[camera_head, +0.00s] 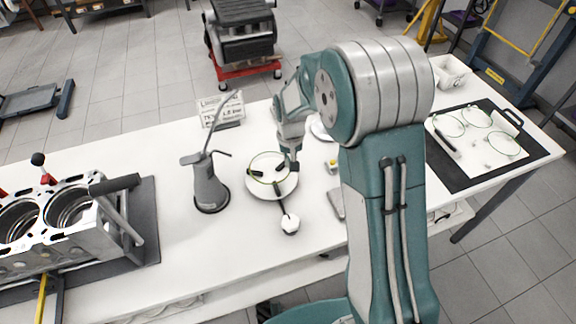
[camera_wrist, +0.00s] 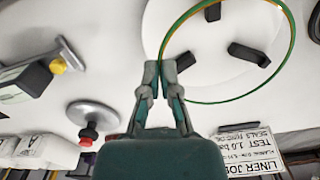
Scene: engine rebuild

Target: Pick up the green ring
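The thin green ring (camera_head: 251,164) is at the round white plate (camera_head: 262,196) in the middle of the bench. In the wrist view the ring (camera_wrist: 293,40) is large, with black blocks (camera_wrist: 248,54) of the plate inside its outline. My gripper (camera_head: 290,166) is at the ring's right edge in the head view. In the wrist view my gripper (camera_wrist: 160,72) has its fingertips close together with the ring's near left edge between them. I cannot tell whether the ring is clear of the blocks.
A grey oil can (camera_head: 208,186) stands left of the plate, with an engine block (camera_head: 65,225) farther left. A sign (camera_head: 221,111) stands behind. A dark mat (camera_head: 465,178) with more rings on a white sheet is at right.

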